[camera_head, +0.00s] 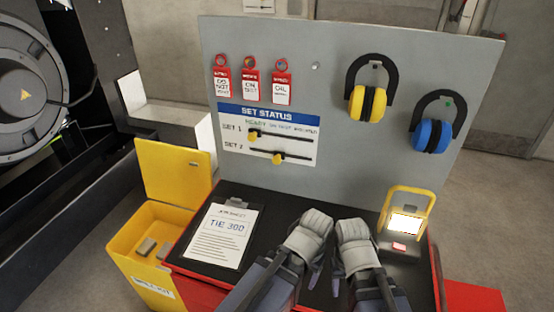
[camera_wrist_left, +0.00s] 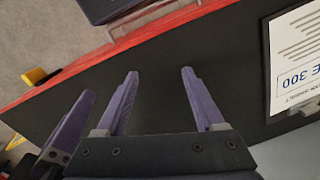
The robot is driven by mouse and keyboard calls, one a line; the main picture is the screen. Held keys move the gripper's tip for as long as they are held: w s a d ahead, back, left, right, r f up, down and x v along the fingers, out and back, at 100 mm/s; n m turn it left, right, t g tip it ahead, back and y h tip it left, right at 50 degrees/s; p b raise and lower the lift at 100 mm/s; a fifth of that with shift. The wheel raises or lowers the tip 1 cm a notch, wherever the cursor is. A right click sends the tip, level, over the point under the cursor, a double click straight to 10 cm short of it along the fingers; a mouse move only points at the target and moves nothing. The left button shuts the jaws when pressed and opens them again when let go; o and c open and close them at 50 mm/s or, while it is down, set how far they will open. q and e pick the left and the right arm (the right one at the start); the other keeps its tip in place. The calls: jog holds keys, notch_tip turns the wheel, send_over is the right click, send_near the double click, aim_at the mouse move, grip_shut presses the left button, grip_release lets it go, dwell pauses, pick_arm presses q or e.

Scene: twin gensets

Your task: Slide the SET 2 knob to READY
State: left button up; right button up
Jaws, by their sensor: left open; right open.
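The SET STATUS panel (camera_head: 267,133) is on the grey upright board, with READY at the left of its scale. The yellow SET 2 knob (camera_head: 277,158) is on the lower slot, roughly below the middle label, ON TEST. The yellow SET 1 knob (camera_head: 253,136) is at the left of the upper slot, below READY. My left gripper (camera_head: 316,278) and right gripper (camera_head: 336,284) are low over the bench, in front of the panel and well apart from it. The left wrist view shows my left gripper (camera_wrist_left: 160,73) open and empty.
A clipboard (camera_head: 222,233) lies on the dark bench top at left. A yellow lamp (camera_head: 404,222) stands at right. Red tags (camera_head: 251,86) hang above the panel; yellow (camera_head: 367,104) and blue ear defenders (camera_head: 432,136) hang right. An open yellow bin (camera_head: 127,245) stands left.

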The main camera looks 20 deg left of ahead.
pick_arm(q)
jog(key=w+t+h, duration=0.2)
jog(key=w, duration=0.5)
jog(key=n+t, duration=0.3)
jog(key=t, duration=0.9)
send_near(276, 160)
jog(key=w, duration=0.1)
jog(key=shift+y, duration=0.3)
jog(key=shift+d+b+x, duration=0.2)
jog(key=shift+b+x, duration=1.3)
jog(key=shift+x, duration=2.65)
pick_arm(e)
jog(key=shift+f, duration=1.55)
pick_arm(q)
jog(key=shift+f, duration=0.15)
jog(key=shift+s, duration=0.1)
grip_shut()
